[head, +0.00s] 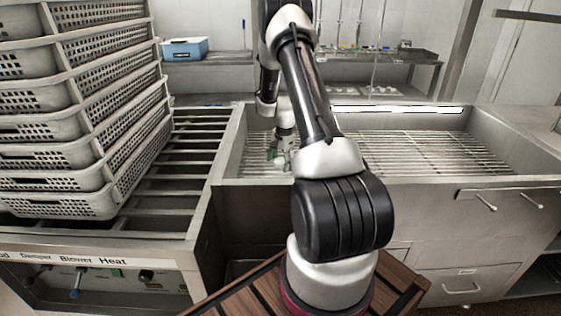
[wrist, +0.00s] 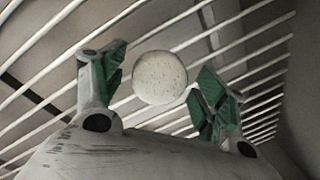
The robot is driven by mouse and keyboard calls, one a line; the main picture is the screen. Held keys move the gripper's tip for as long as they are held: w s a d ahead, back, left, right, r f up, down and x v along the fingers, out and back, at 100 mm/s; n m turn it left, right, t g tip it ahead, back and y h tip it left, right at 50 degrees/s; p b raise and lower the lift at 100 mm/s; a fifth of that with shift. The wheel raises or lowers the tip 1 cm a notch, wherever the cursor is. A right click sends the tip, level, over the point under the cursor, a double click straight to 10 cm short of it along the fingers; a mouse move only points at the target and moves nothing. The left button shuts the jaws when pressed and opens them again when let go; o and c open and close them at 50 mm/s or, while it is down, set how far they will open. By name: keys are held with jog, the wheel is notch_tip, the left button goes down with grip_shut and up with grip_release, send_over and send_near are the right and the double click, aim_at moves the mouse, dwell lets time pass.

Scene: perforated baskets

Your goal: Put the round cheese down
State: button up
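The round cheese (wrist: 160,78) is a pale, speckled disc in the wrist view. It appears between and just beyond the two green-padded fingers of my gripper (wrist: 158,84). A gap shows on each side of the cheese, so my gripper is open. The cheese appears to rest on the bars of a metal rack (wrist: 60,60); I cannot tell exact contact. In the head view my gripper (head: 279,157) is low inside the left part of the steel basin (head: 228,150), partly behind my arm. I cannot make out the cheese there.
A blue box (head: 184,49) sits on the back counter.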

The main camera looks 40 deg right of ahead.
notch_tip(320, 180, up, 12)
jog(key=s, duration=0.2)
notch_tip(320, 180, up, 9)
jog(key=n, duration=0.3)
send_over(283, 161)
jog(key=s+a, duration=0.2)
jog(key=a, duration=0.3)
jog(key=s+a+r+n+t, duration=0.1)
jog(key=s+a+r+n, duration=0.4)
jog(key=s+a+r, duration=0.6)
jog(key=s+a+r+n, duration=0.2)
jog(key=s+a+n, duration=0.1)
jog(key=s, duration=0.6)
jog(key=s+a+r+n+t, duration=0.1)
jog(key=s+a+r+n, duration=0.1)
jog(key=s+n, duration=0.3)
jog(key=s+a, duration=0.1)
jog(key=s, duration=0.3)
jog(key=shift+a+t, duration=0.3)
jog(key=shift+a, duration=0.05)
